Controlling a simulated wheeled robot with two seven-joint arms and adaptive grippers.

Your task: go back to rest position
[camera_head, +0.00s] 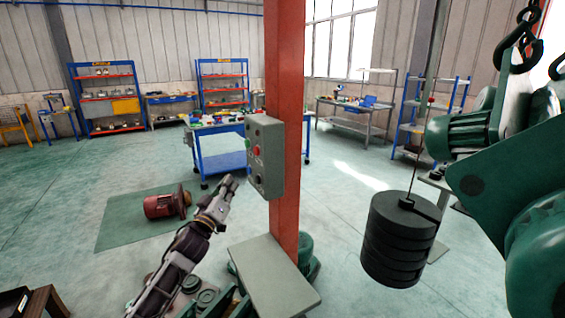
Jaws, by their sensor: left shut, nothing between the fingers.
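My left gripper (228,186) is at the end of the arm that comes in from the bottom left. It is shut and empty. It is just left of the grey control box (265,155), near the box's lower part; I cannot tell whether they touch. The box has a green, a red and a dark button and is fixed to the red post (287,90). My right gripper is not in view.
A stack of dark round weights (399,240) hangs on the right below green hoist machinery (500,150). A grey plate (273,277) is at the post's foot. A red motor (165,204) lies on a green mat (115,232). Open floor is at left.

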